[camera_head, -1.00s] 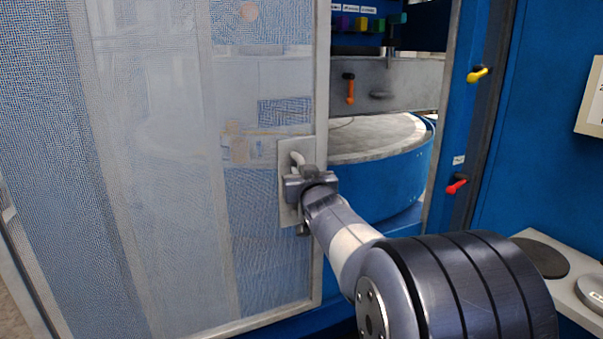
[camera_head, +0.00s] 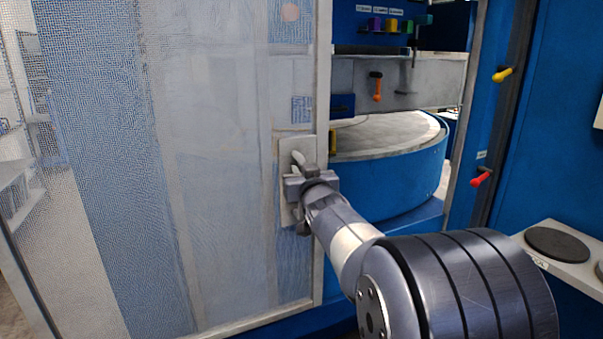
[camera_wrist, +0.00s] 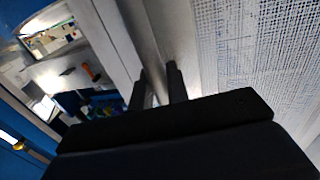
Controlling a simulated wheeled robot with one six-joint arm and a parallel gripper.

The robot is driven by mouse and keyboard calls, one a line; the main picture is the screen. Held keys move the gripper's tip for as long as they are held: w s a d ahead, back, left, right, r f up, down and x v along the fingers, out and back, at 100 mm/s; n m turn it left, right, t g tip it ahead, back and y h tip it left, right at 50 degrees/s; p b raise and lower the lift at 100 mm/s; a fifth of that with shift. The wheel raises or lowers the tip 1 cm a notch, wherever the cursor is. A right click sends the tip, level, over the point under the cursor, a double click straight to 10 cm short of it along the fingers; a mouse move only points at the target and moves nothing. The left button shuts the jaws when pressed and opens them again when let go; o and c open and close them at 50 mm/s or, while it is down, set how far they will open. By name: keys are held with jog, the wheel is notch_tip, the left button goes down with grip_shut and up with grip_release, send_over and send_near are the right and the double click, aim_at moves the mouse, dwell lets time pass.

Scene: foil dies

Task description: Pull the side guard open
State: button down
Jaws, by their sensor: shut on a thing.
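The side guard (camera_head: 215,200) is a mesh panel in a pale metal frame, filling the left half of the head view. It stands partly open, with a gap between its right edge and the machine's post. Its pale handle (camera_head: 298,160) sits on a plate near that edge. My gripper (camera_head: 303,187) is shut on the handle, whose lower part it hides. In the wrist view, the two dark fingers (camera_wrist: 158,88) reach to the guard's frame beside the mesh (camera_wrist: 255,50); the handle between them is hard to make out.
Through the gap a round blue table (camera_head: 390,165) with a grey top shows, below a grey beam with an orange lever (camera_head: 377,90). A yellow lever (camera_head: 502,74) and a red lever (camera_head: 481,178) are on the right post. A pale shelf with dark discs (camera_head: 557,243) stands at lower right.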

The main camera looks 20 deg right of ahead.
jog(key=c, duration=1.4)
grip_release()
jog(key=shift+c, duration=0.2)
jog(key=shift+s, duration=0.1)
jog(key=s+a, duration=0.1)
jog(key=s, duration=0.9)
jog(key=shift+s+a, duration=0.25)
jog(key=shift+a, duration=0.1)
jog(key=w+d, duration=0.2)
jog(key=w, duration=0.8)
jog(key=shift+w, duration=0.35)
jog(key=shift+f, duration=0.1)
